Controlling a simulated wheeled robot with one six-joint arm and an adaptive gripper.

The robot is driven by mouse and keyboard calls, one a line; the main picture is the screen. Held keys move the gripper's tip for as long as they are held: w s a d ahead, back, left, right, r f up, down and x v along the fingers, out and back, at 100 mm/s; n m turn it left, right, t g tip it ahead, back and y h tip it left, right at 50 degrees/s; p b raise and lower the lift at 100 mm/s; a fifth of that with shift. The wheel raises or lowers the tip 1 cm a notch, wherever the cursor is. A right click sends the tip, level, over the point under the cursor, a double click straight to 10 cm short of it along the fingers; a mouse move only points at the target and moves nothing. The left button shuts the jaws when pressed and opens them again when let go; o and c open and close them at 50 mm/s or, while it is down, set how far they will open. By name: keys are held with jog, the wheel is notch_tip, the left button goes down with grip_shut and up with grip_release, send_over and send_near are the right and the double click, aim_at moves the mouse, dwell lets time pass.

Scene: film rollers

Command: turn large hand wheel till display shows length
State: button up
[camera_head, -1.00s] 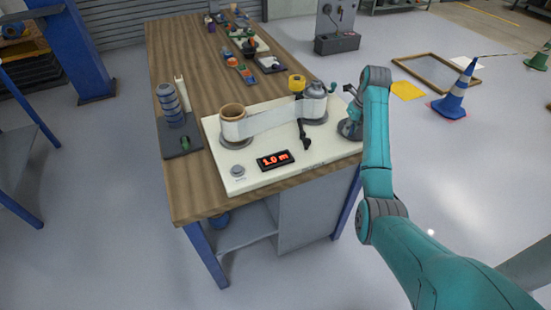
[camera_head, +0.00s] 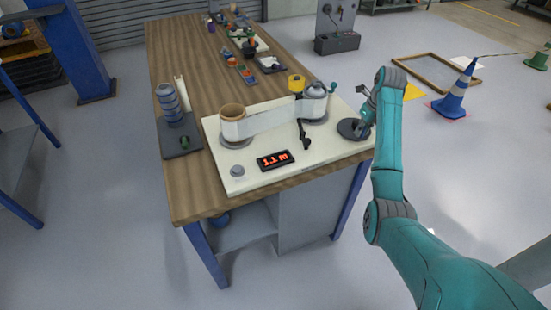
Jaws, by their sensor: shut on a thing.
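The large hand wheel (camera_head: 347,128) is a dark disc at the right end of a cream board, partly hidden by my gripper. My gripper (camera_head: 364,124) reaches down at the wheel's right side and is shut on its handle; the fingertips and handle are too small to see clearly. The display (camera_head: 275,160) is a black box on the board's front part with glowing red characters, which I cannot read surely. A white film band (camera_head: 268,121) runs from the left roller (camera_head: 233,123) to the grey right roller (camera_head: 314,101).
The cream board (camera_head: 215,149) lies on a wooden table (camera_head: 192,196). A black lever (camera_head: 303,135) and a yellow-topped post (camera_head: 296,84) stand near the right roller. A round grey knob (camera_head: 237,171) sits at front left. A blue striped cylinder (camera_head: 169,102) stands left of the board.

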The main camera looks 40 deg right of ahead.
jog(key=shift+r, duration=0.15)
jog(key=shift+s+d, duration=0.2)
jog(key=shift+d, duration=1)
jog(key=shift+d, duration=0.2)
jog(key=shift+w+d+f, duration=0.15)
jog(key=shift+d+f, duration=0.15)
jog(key=shift+d, duration=0.4)
jog(key=shift+d, duration=0.1)
